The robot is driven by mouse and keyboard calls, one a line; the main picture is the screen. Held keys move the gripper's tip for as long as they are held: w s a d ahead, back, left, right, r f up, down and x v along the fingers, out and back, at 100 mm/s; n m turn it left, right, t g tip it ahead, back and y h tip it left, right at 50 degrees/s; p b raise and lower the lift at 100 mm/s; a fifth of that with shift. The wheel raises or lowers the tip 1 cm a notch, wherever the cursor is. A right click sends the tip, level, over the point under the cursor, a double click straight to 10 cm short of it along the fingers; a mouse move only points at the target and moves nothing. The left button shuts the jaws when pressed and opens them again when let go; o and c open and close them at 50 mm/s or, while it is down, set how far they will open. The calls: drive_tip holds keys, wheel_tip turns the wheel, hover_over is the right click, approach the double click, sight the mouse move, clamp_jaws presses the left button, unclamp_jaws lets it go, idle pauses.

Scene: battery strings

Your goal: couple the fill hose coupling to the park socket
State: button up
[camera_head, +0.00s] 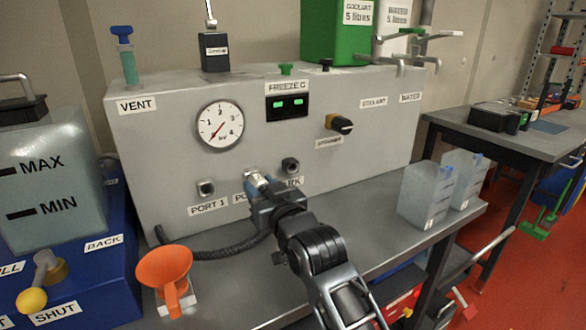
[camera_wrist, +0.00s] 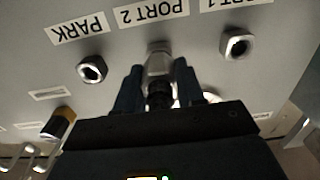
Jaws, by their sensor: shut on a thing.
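The fill hose coupling (camera_wrist: 158,65) is a metal cylinder held between the blue fingers of my gripper (camera_wrist: 158,86), which is shut on it. In the head view my gripper (camera_head: 261,187) is at the panel front, in line with PORT 2. The coupling's far end meets or covers the PORT 2 socket; I cannot tell whether it is seated. The park socket (camera_head: 290,165) is empty, to the right of my gripper; it also shows in the wrist view (camera_wrist: 92,69), left of the coupling. The black fill hose (camera_head: 215,252) curves along the bench toward my gripper.
The empty PORT 1 socket (camera_head: 206,187) is to the left on the grey panel (camera_head: 150,150). A gauge (camera_head: 220,125) and a black knob (camera_head: 340,124) sit above. Clear containers (camera_head: 428,194) stand at the right.

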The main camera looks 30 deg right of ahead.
drive_tip(key=shift+s+p, duration=0.65)
drive_tip(key=shift+s, duration=1.15)
drive_tip(key=shift+s+p, duration=0.65)
drive_tip(key=shift+s, duration=1.8)
